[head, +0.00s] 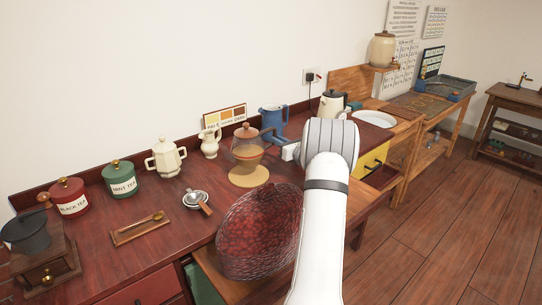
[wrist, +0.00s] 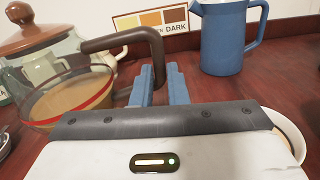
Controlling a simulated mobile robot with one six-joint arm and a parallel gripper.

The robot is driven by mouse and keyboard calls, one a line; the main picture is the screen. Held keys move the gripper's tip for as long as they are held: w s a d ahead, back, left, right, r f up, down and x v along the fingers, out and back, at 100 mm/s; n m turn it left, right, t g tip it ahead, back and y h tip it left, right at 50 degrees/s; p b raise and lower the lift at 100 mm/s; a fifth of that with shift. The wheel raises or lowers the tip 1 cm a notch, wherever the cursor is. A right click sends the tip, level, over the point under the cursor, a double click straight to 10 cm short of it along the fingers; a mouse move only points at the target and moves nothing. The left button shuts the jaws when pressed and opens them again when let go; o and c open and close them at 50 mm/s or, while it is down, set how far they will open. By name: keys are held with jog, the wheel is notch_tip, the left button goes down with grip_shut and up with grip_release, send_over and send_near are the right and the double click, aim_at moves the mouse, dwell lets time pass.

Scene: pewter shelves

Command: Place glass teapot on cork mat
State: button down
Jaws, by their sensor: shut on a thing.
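The glass teapot (head: 248,150), with a brown lid and brown handle and amber liquid inside, is upright over the round cork mat (head: 247,181). I cannot tell whether its base touches the mat. My gripper (wrist: 160,85) is shut on the teapot's brown handle (wrist: 112,40), at its lower end. In the wrist view the teapot (wrist: 62,85) fills the left side, and the mat is not visible there. In the head view my arm comes from the lower right, and the fingertips are hard to make out.
A blue jug (head: 272,121) stands behind the teapot, with a cream pitcher (head: 210,142) to the left. A dark red mesh dome (head: 258,235) sits in front of the mat. A strainer (head: 196,198) and wooden tray (head: 140,229) lie left. A white plate (head: 373,119) is farther right.

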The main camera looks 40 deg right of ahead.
jog(key=shift+a+f, duration=0.2)
jog(key=shift+f, duration=2.05)
jog(key=c, duration=1.4)
grip_release()
jog(key=shift+c, duration=0.2)
jog(key=shift+s, duration=0.3)
jog(key=s, duration=0.7)
jog(key=s+b, duration=0.1)
jog(key=s, duration=0.3)
jog(key=shift+s+d, duration=0.2)
jog(key=shift+d, duration=0.2)
